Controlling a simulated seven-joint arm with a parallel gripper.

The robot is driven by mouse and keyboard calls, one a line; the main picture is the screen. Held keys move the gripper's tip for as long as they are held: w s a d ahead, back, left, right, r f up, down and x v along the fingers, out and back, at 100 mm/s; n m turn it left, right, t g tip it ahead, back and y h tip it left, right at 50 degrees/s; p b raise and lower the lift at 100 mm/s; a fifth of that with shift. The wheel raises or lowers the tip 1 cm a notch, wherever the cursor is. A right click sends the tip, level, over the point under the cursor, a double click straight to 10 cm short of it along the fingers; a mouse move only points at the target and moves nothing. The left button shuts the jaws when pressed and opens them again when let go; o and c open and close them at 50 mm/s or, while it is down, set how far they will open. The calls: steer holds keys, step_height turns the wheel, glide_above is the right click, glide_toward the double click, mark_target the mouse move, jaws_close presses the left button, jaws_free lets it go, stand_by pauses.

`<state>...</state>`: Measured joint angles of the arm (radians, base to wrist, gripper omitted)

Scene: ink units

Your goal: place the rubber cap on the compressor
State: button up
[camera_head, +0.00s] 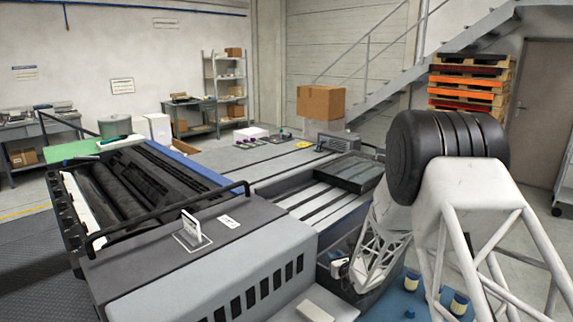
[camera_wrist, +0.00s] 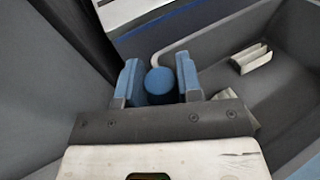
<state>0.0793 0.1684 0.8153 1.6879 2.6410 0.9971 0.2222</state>
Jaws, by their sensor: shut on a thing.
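In the wrist view my gripper (camera_wrist: 159,76) has two blue finger pads. They are shut on a rounded blue piece, which looks like the rubber cap (camera_wrist: 159,85). A pale curved tube or rod (camera_wrist: 172,54) shows just behind the cap; I cannot tell whether they touch. In the head view my gripper (camera_head: 341,268) seems to be low, by the right end of the grey machine, partly hidden by my own arm; the cap cannot be made out there. I cannot identify the compressor with certainty in either view.
The wrist view shows a grey recess with walls around the gripper and a pale bracket-like piece (camera_wrist: 250,58) at right. In the head view, a large grey machine (camera_head: 215,265) fills the left. Jars (camera_head: 411,280) stand on a blue surface at lower right.

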steer(key=shift+h, duration=0.4)
steer(key=w, duration=0.4)
steer(key=shift+d, duration=0.2)
steer(key=shift+r, duration=0.15)
